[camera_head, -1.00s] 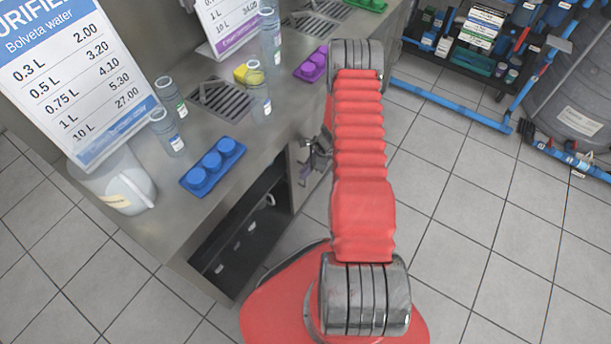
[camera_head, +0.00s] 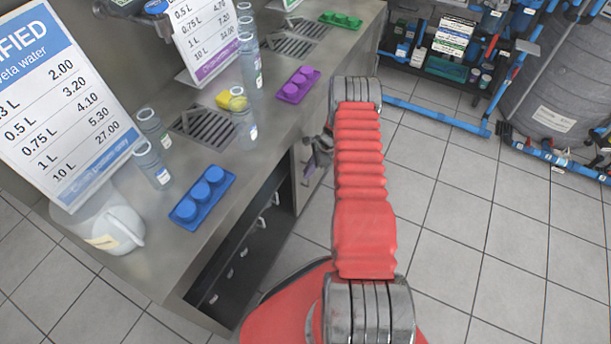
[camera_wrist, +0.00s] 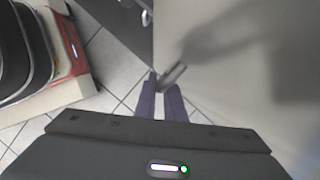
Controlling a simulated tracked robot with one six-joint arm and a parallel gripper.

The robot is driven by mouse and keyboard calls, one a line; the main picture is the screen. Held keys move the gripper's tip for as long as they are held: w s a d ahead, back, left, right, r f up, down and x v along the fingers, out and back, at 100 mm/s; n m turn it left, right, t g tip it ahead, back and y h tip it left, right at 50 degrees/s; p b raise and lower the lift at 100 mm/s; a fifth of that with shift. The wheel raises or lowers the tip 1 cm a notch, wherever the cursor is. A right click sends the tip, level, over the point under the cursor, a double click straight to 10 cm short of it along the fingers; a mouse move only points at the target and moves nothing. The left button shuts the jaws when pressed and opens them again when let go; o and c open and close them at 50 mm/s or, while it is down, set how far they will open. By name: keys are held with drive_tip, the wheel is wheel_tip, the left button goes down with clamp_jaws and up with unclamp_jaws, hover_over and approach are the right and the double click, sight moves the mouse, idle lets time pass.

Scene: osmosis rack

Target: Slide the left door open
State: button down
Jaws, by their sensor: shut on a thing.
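The left door is a grey panel under the counter. Its face fills the right of the wrist view (camera_wrist: 250,75), and a small part shows left of my arm in the head view (camera_head: 304,165). Its metal handle (camera_wrist: 172,75) lies at the fingertips. My gripper (camera_wrist: 161,88) is shut on the handle, its two purple fingers on either side. In the head view my gripper (camera_head: 319,152) is partly hidden behind my red arm. A dark opening (camera_head: 235,262) shows on the near side of the door, with a shelf and handles inside.
The steel counter (camera_head: 265,150) stands above the door, with a blue tray (camera_head: 202,197), a purple tray (camera_head: 299,85) and bottles (camera_head: 243,120). Price signs stand on it. The tiled floor (camera_head: 450,220) to the right is clear. A blue-framed rack (camera_head: 440,115) stands at the back.

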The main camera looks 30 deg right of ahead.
drive_tip(key=c, duration=2.1)
unclamp_jaws()
drive_tip(key=shift+s, duration=0.1)
drive_tip(key=shift+d, duration=0.1)
drive_tip(key=shift+d+r, duration=0.2)
drive_tip(key=shift+r, duration=0.4)
drive_tip(key=v, duration=1.2)
drive_tip(key=shift+s+r, duration=0.15)
drive_tip(key=shift+s, duration=0.15)
